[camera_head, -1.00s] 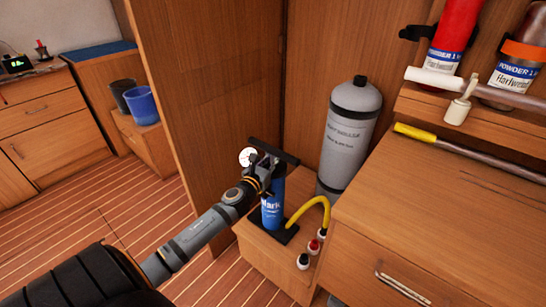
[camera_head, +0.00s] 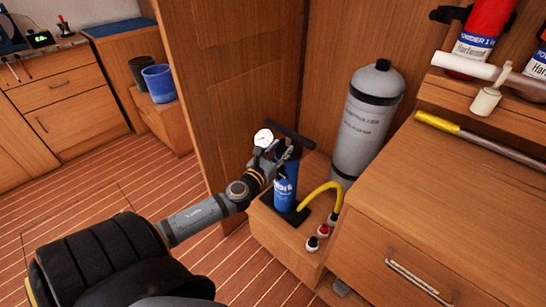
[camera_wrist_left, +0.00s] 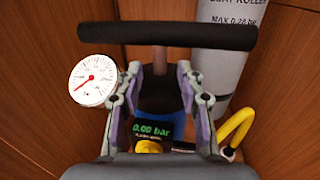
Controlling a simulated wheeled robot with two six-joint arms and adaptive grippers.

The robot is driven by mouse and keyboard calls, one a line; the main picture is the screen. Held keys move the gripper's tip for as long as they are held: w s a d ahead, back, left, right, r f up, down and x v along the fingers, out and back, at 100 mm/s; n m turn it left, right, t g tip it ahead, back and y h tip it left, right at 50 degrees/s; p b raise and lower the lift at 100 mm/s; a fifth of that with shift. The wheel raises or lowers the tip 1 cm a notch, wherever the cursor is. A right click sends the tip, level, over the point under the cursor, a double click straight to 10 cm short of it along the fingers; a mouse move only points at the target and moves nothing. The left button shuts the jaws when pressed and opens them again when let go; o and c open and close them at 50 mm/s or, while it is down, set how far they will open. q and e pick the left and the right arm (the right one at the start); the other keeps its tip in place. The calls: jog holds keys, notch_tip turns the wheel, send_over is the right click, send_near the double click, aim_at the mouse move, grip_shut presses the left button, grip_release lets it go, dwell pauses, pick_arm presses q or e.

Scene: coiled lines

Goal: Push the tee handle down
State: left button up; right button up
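The tee handle (camera_head: 290,137) is a dark crossbar on top of a blue hand pump (camera_head: 285,189), low above the pump's body. It also shows level across the upper part of the left wrist view (camera_wrist_left: 165,34). My left gripper (camera_head: 283,152) is just below the crossbar. A white round gauge (camera_head: 263,137) is beside the gripper. My right gripper is out of view.
A yellow hose (camera_head: 322,188) curves from the pump to small capped fittings (camera_head: 323,230) on the wooden box. A grey cylinder (camera_head: 367,122) stands behind the pump. A wooden cabinet (camera_head: 450,210) is at the right. Open floor (camera_head: 100,190) lies left.

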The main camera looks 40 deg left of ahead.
pick_arm(q)
jog(key=s, duration=0.7)
jog(key=shift+d, duration=0.4)
